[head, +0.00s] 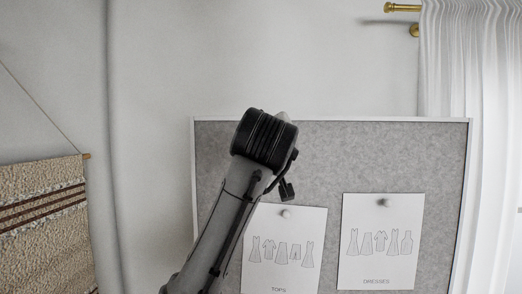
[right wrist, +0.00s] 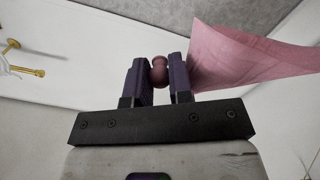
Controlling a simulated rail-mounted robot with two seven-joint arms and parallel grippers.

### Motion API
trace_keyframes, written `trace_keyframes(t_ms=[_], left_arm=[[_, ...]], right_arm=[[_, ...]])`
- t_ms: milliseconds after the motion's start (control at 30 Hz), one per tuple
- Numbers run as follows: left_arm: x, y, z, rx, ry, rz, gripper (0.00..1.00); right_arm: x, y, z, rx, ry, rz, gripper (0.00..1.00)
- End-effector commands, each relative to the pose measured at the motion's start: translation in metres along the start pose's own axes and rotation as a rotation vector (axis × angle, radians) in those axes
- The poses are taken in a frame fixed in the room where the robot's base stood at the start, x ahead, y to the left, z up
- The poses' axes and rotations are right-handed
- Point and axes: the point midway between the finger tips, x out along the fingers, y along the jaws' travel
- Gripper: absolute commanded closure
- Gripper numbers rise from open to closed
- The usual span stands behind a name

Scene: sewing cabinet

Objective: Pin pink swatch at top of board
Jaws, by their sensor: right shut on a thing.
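In the right wrist view my right gripper (right wrist: 159,60) is shut on a dark pink round-headed pin (right wrist: 159,73), which sits between its two purple fingers. The pink swatch (right wrist: 240,66) spreads out beside and beyond the right-hand finger, with a slight curl. Whether the pin goes through the swatch is hidden. An arm of mine covers the board's upper left in the head view; no fingertips show there. My left gripper is not seen.
Two white cards, one marked TOPS (head: 284,250) and one marked DRESSES (head: 381,245), are pinned lower on the board. A white curtain (head: 470,75) and brass rod (head: 402,8) are at right. A woven hanging (head: 45,225) is at left. The board's upper right is bare.

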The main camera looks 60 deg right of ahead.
Motion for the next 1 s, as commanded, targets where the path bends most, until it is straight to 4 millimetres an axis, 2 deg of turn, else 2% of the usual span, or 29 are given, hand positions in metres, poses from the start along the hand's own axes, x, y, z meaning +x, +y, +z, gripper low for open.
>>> trace_keyframes(t_ms=[267,1000], left_arm=[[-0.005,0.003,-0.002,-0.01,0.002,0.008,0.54],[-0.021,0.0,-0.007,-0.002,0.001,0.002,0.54]], right_arm=[[0.014,0.002,-0.002,-0.001,0.0,-0.002,0.97],[0.071,0.001,-0.002,-0.001,-0.001,-0.002,0.97]])
